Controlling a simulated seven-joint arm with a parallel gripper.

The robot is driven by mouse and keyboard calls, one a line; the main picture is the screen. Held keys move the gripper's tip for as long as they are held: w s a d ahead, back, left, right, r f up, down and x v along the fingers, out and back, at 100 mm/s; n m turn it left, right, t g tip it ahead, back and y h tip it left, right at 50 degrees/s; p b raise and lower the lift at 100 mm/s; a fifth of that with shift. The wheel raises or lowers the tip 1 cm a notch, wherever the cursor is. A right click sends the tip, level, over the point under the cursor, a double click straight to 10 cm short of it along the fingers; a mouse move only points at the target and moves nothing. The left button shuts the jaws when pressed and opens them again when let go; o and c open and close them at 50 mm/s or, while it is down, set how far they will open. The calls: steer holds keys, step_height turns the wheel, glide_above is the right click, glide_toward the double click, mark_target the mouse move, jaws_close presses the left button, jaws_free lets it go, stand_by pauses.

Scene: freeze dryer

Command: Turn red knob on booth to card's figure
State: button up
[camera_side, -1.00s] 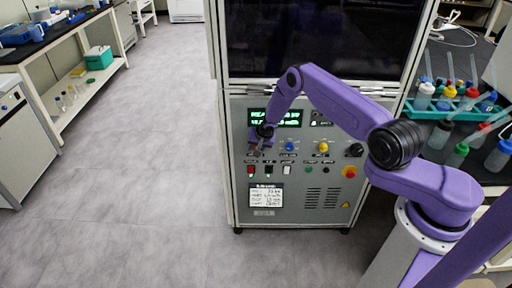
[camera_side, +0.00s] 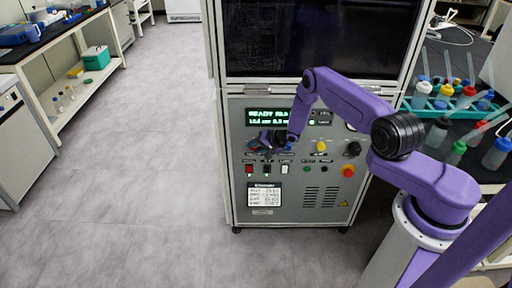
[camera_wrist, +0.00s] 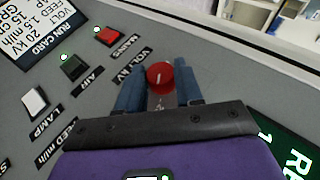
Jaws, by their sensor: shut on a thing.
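The red knob (camera_wrist: 160,75) with a white pointer line sits on the grey booth panel beside a "VOLT kV" label. The pointer is toward the top of the wrist view. My gripper (camera_wrist: 160,87) has a blue finger on each side of the knob and is shut on it. In the side view my gripper (camera_side: 263,144) is at the panel's upper left and hides the knob. The run card (camera_wrist: 38,28) reads VOLT 20 kV, FEED 15 ml/h, with its last line cut off; it also shows in the side view (camera_side: 264,196).
A green display (camera_side: 280,117) above the knob starts with READY; its figures are unclear. A yellow knob (camera_side: 321,147) and a red stop button (camera_side: 348,171) are farther right.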

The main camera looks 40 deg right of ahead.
steer(key=shift+t, duration=0.3)
steer(key=o, duration=1)
steer(key=shift+o, duration=0.2)
steer(key=v, duration=1.7)
steer(key=shift+d, duration=0.35)
steer(key=shift+r, duration=0.15)
